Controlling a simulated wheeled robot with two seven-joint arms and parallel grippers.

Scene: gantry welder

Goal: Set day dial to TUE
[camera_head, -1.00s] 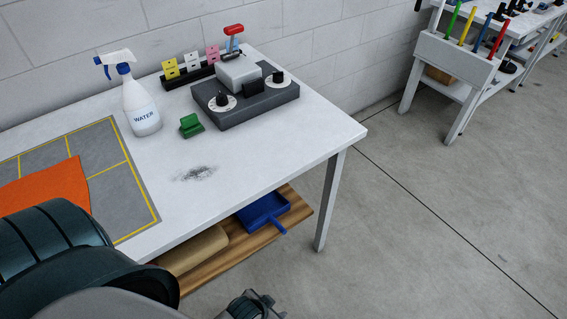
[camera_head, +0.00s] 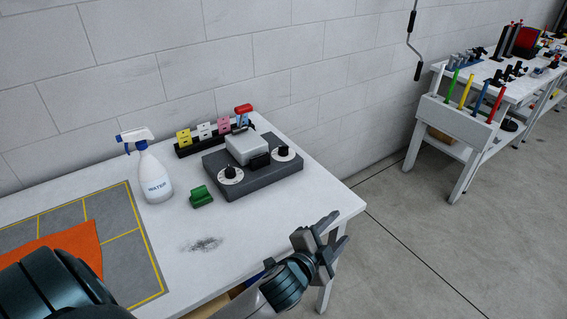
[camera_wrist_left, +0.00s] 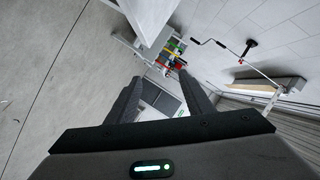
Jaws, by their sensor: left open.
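A dark grey device (camera_head: 254,172) with two black knobs on white dials stands on the white table. The left dial (camera_head: 231,174) is at its front left and the right dial (camera_head: 284,153) at its right end. The dial markings are too small to read, so I cannot tell which is the day dial. My left gripper (camera_head: 333,237) is open and empty, in front of the table's right corner, apart from the device. Its two fingers also show in the left wrist view (camera_wrist_left: 160,92), with nothing between them. My right gripper is not in view.
A white spray bottle (camera_head: 155,177), a green block (camera_head: 201,197) and a rack of coloured cards (camera_head: 204,135) stand around the device. An orange cloth (camera_head: 62,247) lies on the grey mat (camera_head: 122,262).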

